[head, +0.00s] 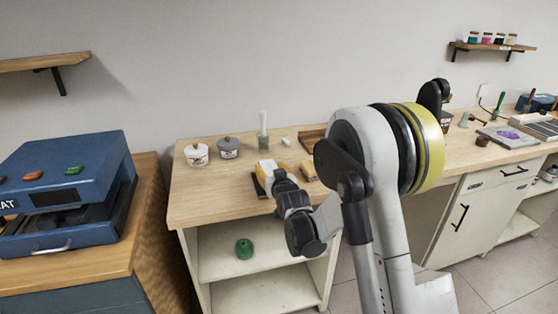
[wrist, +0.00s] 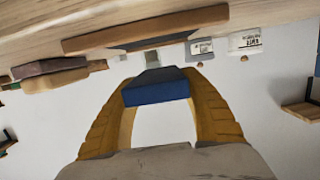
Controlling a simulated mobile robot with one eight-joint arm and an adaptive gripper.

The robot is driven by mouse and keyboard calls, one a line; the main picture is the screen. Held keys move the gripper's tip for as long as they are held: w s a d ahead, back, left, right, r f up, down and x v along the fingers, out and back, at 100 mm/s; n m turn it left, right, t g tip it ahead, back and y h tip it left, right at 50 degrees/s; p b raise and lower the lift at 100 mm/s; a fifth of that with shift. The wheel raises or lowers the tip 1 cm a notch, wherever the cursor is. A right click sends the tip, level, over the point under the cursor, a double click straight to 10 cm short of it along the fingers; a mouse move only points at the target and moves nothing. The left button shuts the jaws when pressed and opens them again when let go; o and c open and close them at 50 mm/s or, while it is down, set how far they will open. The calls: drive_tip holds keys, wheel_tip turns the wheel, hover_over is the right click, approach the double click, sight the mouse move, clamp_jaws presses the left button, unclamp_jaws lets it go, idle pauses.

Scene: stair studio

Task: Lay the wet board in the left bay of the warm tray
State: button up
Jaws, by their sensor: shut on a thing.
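My gripper (head: 267,168), with yellow fingers, is over the middle bench. In the wrist view, which is upside down, its fingers (wrist: 160,92) are closed on a dark blue block-shaped piece (wrist: 157,90). I cannot tell whether this piece is the wet board. It is held above the bench top, and its far side is hidden. A shallow wood-rimmed tray (head: 313,137) stands at the back of the bench, partly hidden by my arm. I cannot tell whether it is the warm tray, and no left bay can be made out.
A wood-edged dark piece (head: 258,185) lies close to my gripper. A blue press (head: 68,190) stands left. The bench's front left is clear.

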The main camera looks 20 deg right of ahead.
drive_tip(key=shift+f+b, duration=0.9)
drive_tip(key=shift+f, duration=0.95)
drive_tip(key=shift+f, duration=0.15)
drive_tip(key=o, duration=1.2)
drive_tip(key=shift+c, duration=0.2)
drive_tip(key=shift+s, duration=0.15)
